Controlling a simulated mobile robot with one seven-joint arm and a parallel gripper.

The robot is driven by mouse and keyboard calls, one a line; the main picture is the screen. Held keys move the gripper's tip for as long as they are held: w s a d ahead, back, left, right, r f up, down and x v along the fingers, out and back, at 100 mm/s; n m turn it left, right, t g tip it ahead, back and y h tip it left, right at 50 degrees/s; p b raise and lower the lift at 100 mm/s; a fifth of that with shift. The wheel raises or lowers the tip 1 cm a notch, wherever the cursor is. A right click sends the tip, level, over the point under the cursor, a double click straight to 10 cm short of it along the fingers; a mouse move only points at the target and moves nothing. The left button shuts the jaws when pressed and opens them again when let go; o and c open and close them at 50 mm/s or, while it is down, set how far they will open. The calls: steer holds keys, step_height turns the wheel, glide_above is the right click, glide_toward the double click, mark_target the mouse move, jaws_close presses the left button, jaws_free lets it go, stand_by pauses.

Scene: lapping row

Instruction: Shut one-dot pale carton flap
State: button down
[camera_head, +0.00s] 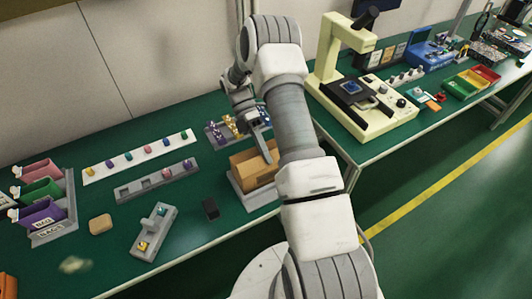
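A tan, open-looking carton (250,169) sits on a light grey base (265,196) near the middle of the bench. My arm hides its right side. No dot mark can be made out on it, and I cannot tell which of its panels is the flap. My gripper (263,146) is over the carton's back part, pointing down, partly hidden behind my own arm. Its fingers are too small and too overlapped to show whether they are open or touching the carton.
Left of the carton lie a small black block (210,208), a grey fixture (153,232), and a tan pad (100,223). Racks of coloured pieces (140,157) stand behind. Coloured bins (42,190) are far left. A cream machine (360,103) stands on the right bench.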

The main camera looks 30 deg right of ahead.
steer(key=shift+f+g, duration=0.1)
steer(key=shift+g, duration=0.2)
stand_by(0.4)
steer(key=c, duration=1.1)
jaws_free()
steer(key=shift+o, duration=0.2)
